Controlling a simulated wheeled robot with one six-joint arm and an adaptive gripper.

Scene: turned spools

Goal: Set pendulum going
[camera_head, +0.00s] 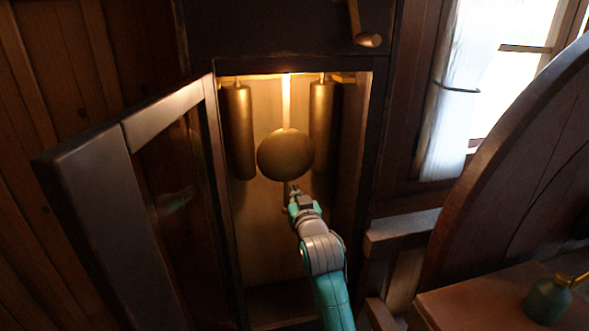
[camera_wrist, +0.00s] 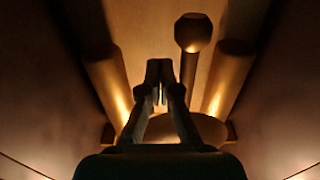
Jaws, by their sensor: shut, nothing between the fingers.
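The pendulum's round brass bob (camera_head: 286,154) hangs from a pale, brightly lit rod (camera_head: 287,100) inside the open clock case (camera_head: 262,225). It looks about centred between two brass weights. My gripper (camera_head: 294,190) is inside the case, its tip just under the bob's lower edge in the head view. I cannot tell whether it touches the bob. In the wrist view my gripper's fingers (camera_wrist: 160,75) are together and empty.
A left weight (camera_head: 240,132) and a right weight (camera_head: 321,122) hang close on either side. The glazed door (camera_head: 78,172) stands open to the left. A wooden wheel (camera_head: 500,140) and a table (camera_head: 480,305) with a green oil can (camera_head: 546,302) are at right.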

